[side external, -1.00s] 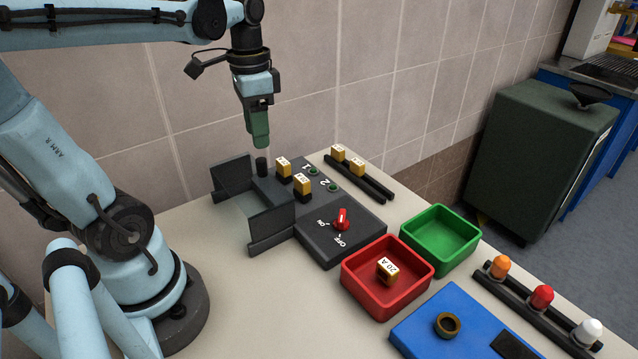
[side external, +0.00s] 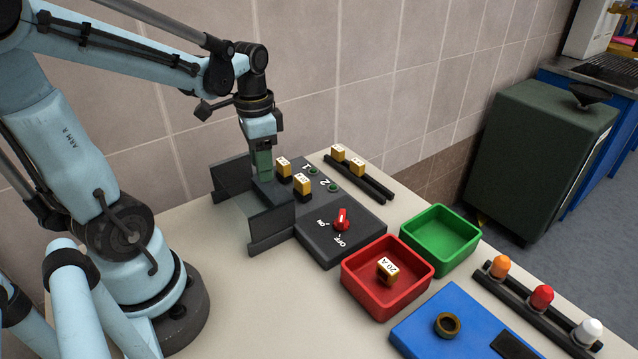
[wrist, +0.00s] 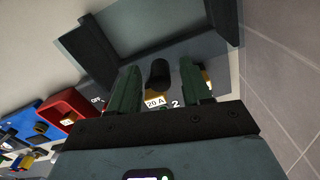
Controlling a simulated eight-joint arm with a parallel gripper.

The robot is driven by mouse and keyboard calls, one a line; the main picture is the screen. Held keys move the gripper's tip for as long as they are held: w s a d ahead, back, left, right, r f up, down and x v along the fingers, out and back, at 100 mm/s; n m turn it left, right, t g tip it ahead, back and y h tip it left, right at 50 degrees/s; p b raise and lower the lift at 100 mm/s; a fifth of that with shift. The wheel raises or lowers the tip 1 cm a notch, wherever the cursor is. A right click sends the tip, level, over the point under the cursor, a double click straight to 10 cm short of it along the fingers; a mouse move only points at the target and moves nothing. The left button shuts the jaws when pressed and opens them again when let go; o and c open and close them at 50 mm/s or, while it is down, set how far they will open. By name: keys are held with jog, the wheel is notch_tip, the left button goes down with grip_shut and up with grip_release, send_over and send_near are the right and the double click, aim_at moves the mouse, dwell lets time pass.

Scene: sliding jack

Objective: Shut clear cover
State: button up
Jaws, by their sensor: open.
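The clear cover (side external: 240,212) is a see-through pane with dark upright side walls, standing at the left end of the dark fuse box (side external: 325,240). It also shows in the wrist view as a greyish pane (wrist: 150,25). A short black knob (wrist: 158,74) stands upright near the cover's edge beside the fuses. My gripper (side external: 264,177) points down at that knob. In the wrist view its open fingers (wrist: 159,68) are on either side of the knob, with visible gaps. The fingers hide the knob in the side view.
Yellow fuses (side external: 302,184) stand on the box close to my gripper, and a red switch (side external: 342,218) is nearer the front. A black rack (side external: 375,185) with two fuses lies behind. Red (side external: 350,285) and green (side external: 470,238) bins stand to the right. The wall is close behind.

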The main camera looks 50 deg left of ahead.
grip_shut()
jog(key=w, duration=1)
jog(key=shift+w, duration=0.2)
grip_release()
jog(key=shift+s+r, duration=0.1)
jog(key=shift+r, duration=0.05)
